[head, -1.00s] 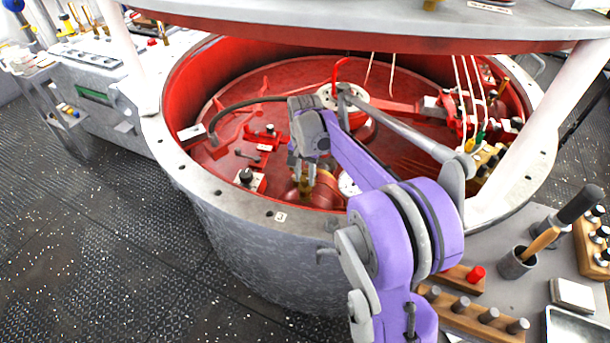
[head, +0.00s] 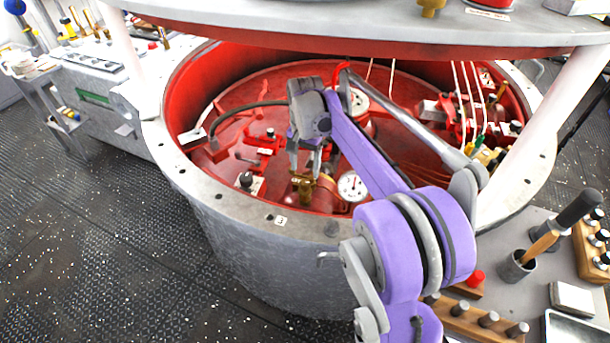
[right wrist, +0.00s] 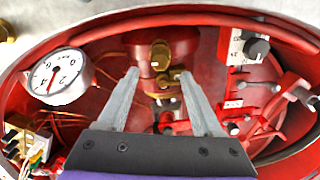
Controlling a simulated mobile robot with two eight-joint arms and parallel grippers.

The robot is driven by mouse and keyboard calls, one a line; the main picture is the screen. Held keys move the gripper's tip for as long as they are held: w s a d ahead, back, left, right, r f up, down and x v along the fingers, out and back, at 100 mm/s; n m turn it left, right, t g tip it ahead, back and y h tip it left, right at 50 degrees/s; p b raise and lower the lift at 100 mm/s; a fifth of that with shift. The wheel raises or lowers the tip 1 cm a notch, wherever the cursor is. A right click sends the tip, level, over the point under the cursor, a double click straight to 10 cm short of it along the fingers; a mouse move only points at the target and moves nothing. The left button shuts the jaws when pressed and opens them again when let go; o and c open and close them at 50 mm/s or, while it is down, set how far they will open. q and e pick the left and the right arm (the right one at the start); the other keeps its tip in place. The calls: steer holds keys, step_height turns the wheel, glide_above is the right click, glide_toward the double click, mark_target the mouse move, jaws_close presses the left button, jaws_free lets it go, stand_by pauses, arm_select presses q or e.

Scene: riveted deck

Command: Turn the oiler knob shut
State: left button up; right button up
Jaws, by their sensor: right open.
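The brass oiler (head: 303,188) stands on the red deck inside the round drum, near its front wall. In the right wrist view its brass body (right wrist: 160,56) shows beyond the fingertips, with smaller brass parts lower down between the fingers. I cannot tell the knob's turn position. My right gripper (head: 305,170) points down just above the oiler. It is open and looks empty, and its fingers (right wrist: 158,74) stand apart on either side of the brass parts in the picture. I cannot tell whether they touch. My left gripper is not in view.
A white dial gauge (head: 352,186) stands right of the oiler. A black-knobbed block (head: 247,181) is to its left. The drum's grey rim (head: 240,212) runs close in front. A round plate (head: 380,28) overhangs the back. Red linkages and hoses fill the deck.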

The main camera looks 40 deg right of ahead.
mark_target(304, 183)
steer(key=shift+r, duration=2.65)
steer(key=s+a+n+t+p, duration=0.25)
steer(key=s+a+n, duration=0.35)
steer(key=s+a, duration=0.45)
steer(key=s+a+f+n+t+p, duration=0.1)
steer(key=s+a+f+n+t, duration=0.2)
steer(key=s+a+f+n, duration=0.3)
steer(key=s+a+f, duration=0.1)
steer(key=s+a, duration=0.2)
steer(key=shift+s+n+p, duration=0.15)
steer(key=shift+n+p, duration=0.15)
steer(key=shift+a+f, duration=0.1)
steer(key=shift+a, duration=0.05)
steer(key=shift+c, duration=0.2)
